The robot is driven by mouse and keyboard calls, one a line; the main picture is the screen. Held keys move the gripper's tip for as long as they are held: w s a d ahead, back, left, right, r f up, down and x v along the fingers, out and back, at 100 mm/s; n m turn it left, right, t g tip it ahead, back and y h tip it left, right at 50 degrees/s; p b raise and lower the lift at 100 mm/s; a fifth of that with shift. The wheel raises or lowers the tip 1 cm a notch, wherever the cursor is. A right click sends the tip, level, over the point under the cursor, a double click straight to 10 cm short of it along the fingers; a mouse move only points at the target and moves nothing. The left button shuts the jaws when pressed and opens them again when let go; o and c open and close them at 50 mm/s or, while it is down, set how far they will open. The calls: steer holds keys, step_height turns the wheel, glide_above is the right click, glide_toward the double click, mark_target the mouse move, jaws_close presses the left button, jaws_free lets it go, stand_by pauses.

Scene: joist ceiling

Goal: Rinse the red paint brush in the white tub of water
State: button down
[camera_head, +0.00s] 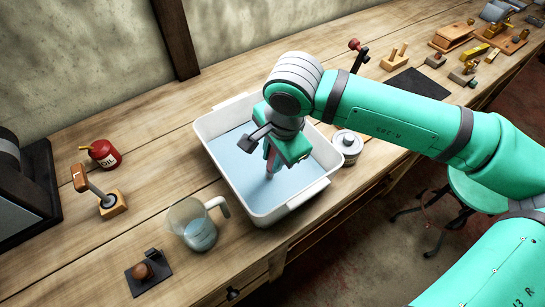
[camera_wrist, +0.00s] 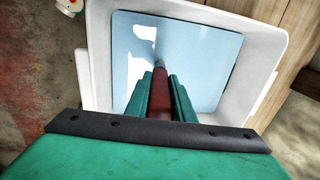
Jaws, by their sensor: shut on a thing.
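The white tub (camera_head: 212,139) of water stands on the wooden bench, and pale blue water (camera_head: 235,170) covers its floor. My gripper (camera_head: 272,160) is over the tub, pointing down. It is shut on the red paint brush (camera_head: 269,168), which hangs down toward the water. In the wrist view, the red handle of the brush (camera_wrist: 160,95) is between my green fingers (camera_wrist: 160,98), with a grey part beyond it against the water (camera_wrist: 200,55). The bristles are not clearly visible, so I cannot tell how deep the brush reaches.
A glass jug (camera_head: 197,230) stands close to the tub's front left. A lidded pot (camera_head: 347,142) is close to its right side. A red oil can (camera_head: 104,153) and a wooden-handled tool (camera_head: 97,190) are at left. Tools crowd the bench's far right.

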steer(key=w+d, duration=0.1)
steer(key=d, duration=0.1)
steer(key=w+d, duration=0.2)
steer(key=shift+d, duration=0.15)
steer(key=shift+r, duration=0.1)
step_height(320, 180, up, 16)
stand_by(1.7)
steer(key=shift+w, duration=0.1)
stand_by(0.9)
